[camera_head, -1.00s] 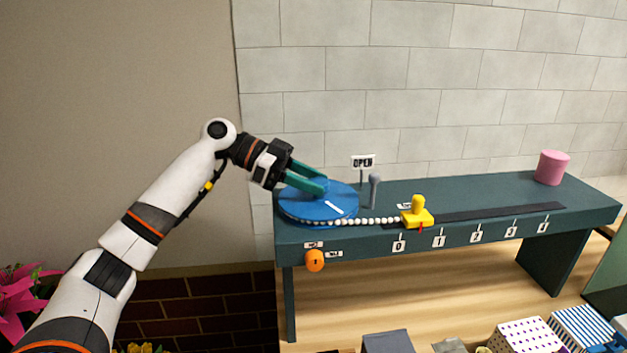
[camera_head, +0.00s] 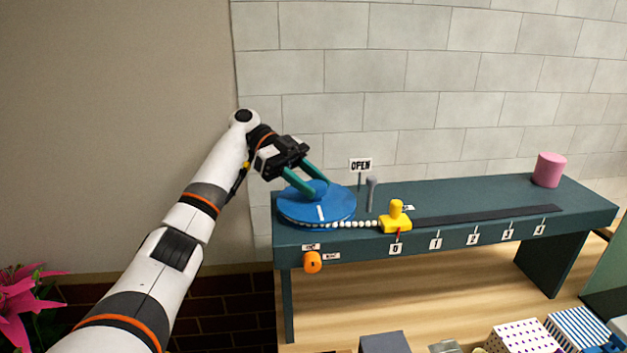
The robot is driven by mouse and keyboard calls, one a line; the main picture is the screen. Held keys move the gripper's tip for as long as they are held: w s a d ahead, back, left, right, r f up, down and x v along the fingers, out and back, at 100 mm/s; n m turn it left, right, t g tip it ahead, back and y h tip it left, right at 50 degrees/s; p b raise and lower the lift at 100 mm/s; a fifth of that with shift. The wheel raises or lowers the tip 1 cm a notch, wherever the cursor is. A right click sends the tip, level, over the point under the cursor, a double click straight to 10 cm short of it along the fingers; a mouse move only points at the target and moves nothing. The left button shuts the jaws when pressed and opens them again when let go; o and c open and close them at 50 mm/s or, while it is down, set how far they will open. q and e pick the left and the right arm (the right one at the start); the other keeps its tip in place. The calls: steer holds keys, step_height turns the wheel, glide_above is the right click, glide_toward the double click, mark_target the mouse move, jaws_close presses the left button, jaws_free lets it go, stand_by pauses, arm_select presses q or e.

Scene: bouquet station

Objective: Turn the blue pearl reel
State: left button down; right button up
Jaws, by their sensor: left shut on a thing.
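The blue pearl reel (camera_head: 292,211) lies flat at the left end of the dark green bench, with a short white mark (camera_head: 320,213) on its top, pointing toward the front edge. A string of white pearls (camera_head: 350,224) runs from its front rim to a yellow slider (camera_head: 396,218), whose red pointer stands at the 0 label (camera_head: 396,249). My left gripper (camera_head: 314,190) comes down from the upper left, its green fingers shut on the raised middle of the reel and partly hiding it. My right gripper is not in view.
A grey post (camera_head: 371,190) and an OPEN sign (camera_head: 360,165) stand right behind the reel. A dark track (camera_head: 490,215) with numbered labels runs right. An orange knob (camera_head: 312,262) is on the bench front. A pink cylinder (camera_head: 549,170) stands far right. Boxes are below.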

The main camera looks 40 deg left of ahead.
arm_select(q)
steer(key=c, duration=0.9)
jaws_free()
steer(key=shift+r, duration=0.1)
step_height(320, 180, up, 10)
